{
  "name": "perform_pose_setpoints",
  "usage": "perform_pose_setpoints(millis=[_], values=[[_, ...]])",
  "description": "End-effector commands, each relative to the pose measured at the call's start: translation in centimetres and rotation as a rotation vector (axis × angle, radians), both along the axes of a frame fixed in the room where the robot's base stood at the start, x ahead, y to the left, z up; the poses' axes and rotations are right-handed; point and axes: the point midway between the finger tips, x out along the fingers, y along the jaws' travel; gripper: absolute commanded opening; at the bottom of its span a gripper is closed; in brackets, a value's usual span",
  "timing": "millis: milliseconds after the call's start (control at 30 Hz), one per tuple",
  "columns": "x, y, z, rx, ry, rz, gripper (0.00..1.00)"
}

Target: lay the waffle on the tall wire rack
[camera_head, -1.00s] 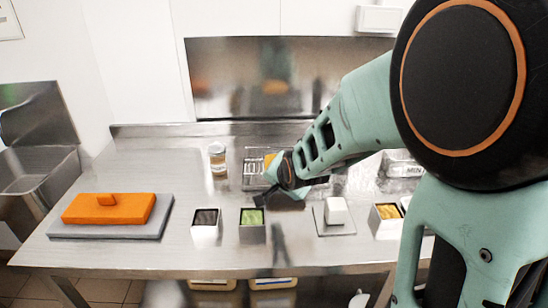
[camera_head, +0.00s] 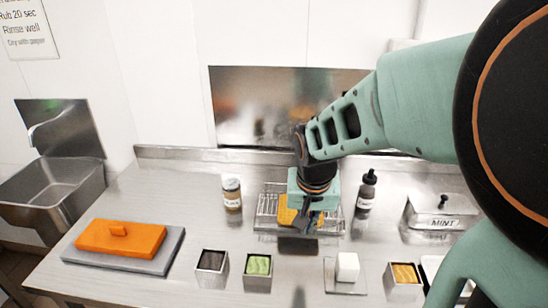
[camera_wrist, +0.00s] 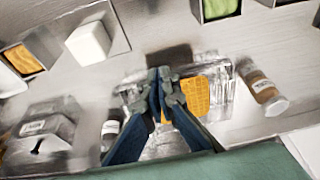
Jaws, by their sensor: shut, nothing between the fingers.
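The waffle (camera_head: 288,212) is golden and lies on the wire rack (camera_head: 265,208) near the middle of the steel counter. It also shows in the wrist view (camera_wrist: 200,96), on the rack's bars. My gripper (camera_head: 309,226) points down in front of the waffle and hides part of it and of the rack. In the wrist view my gripper (camera_wrist: 162,74) has its fingers together with nothing between them, beside the waffle and apart from it as far as I can tell.
A labelled jar (camera_head: 232,193) stands left of the rack and a dark-capped bottle (camera_head: 365,195) right of it. Tubs with dark (camera_head: 212,268), green (camera_head: 257,272) and yellow (camera_head: 403,279) contents and a white cube (camera_head: 347,267) line the front. An orange block (camera_head: 121,240) lies left.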

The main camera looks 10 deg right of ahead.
Motion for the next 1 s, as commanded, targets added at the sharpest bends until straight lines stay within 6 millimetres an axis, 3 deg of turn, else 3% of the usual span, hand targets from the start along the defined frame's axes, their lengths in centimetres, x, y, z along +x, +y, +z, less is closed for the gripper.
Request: perform_pose_setpoints(millis=[100, 500, 533, 700, 1000], values=[[0.6, -0.1, -2.6, 0.000, 0.001, -0.001, 0.00], [2.5, -0.5, -8.7, 0.001, 0.000, -0.003, 0.00], [3.1, -0.6, -7.9, 0.001, -0.001, -0.004, 0.00], [5.1, -1.0, -7.8, 0.001, 0.000, -0.003, 0.00], [6.3, -1.2, -7.8, 0.001, -0.001, -0.002, 0.00]])
